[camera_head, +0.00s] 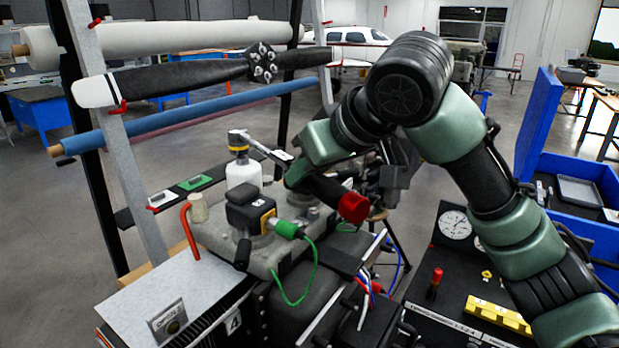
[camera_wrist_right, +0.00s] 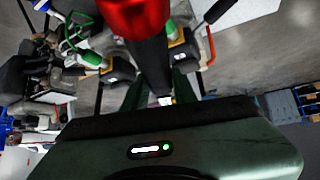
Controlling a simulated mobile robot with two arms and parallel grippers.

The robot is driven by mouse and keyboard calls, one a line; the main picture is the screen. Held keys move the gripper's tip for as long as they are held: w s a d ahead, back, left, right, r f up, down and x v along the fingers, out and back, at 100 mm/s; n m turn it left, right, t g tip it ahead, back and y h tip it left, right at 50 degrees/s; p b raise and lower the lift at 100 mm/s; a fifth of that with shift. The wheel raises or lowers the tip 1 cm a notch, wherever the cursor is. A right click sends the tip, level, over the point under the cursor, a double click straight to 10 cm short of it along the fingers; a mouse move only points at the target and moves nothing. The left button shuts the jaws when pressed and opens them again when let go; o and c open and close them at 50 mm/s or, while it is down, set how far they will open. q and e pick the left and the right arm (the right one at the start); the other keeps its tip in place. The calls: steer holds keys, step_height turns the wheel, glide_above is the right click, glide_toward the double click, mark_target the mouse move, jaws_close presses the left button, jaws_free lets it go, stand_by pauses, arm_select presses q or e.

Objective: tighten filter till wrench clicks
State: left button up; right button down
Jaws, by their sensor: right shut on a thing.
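The white filter (camera_head: 243,173) stands upright on the grey engine block, left of centre in the head view. The wrench (camera_head: 268,151) has its head over the filter's top; its shaft slopes down to the right, to a black handle with a red end (camera_head: 354,207). My right gripper (camera_head: 300,172) is shut on the wrench between head and red end. In the right wrist view, the black handle and red end of the wrench (camera_wrist_right: 140,20) cross the upper middle, hiding the filter. Whether the wrench has clicked cannot be seen. My left gripper is not in view.
A black and yellow part (camera_head: 250,208) with a green plug and cable (camera_head: 288,229) sits in front of the filter. A red hooked rod (camera_head: 190,231) rises at the left. The propeller (camera_head: 190,76) hangs behind. A dark tool cart (camera_head: 470,265) stands at the right.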

steer(key=shift+s+d+r, duration=0.1)
steer(key=shift+d+r, duration=0.05)
steer(key=shift+r, duration=1.9)
